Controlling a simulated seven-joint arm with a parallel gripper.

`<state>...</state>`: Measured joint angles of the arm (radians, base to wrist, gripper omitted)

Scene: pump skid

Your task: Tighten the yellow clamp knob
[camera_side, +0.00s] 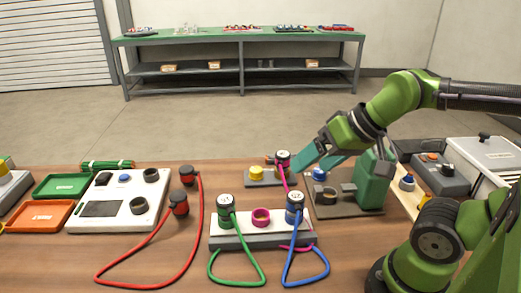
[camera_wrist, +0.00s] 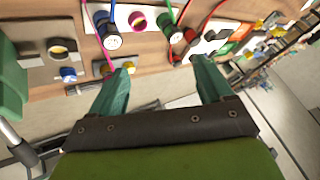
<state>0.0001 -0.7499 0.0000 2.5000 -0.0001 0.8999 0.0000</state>
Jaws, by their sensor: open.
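A yellow knob (camera_side: 256,171) sits on a small grey block (camera_side: 265,181) in the middle of the table. A magenta-cabled plug (camera_side: 283,158) with a dark and white top stands at the right end of that block. My gripper (camera_side: 308,168) is open, its teal fingers pointing down and left, just right of the plug and above the table. One finger overlaps the area near a blue knob (camera_side: 319,174). In the wrist view my gripper (camera_wrist: 160,65) has nothing between its fingers. A small yellow part (camera_wrist: 108,71) shows beside the left fingertip there, partly hidden.
A white socket block (camera_side: 275,228) with green and blue plugs stands in front. A grey fixture with a green upright (camera_side: 372,183) is to the right. A white panel (camera_side: 119,204), green tray (camera_side: 62,186) and orange tray (camera_side: 42,215) lie left. A red cable (camera_side: 199,230) loops across the table.

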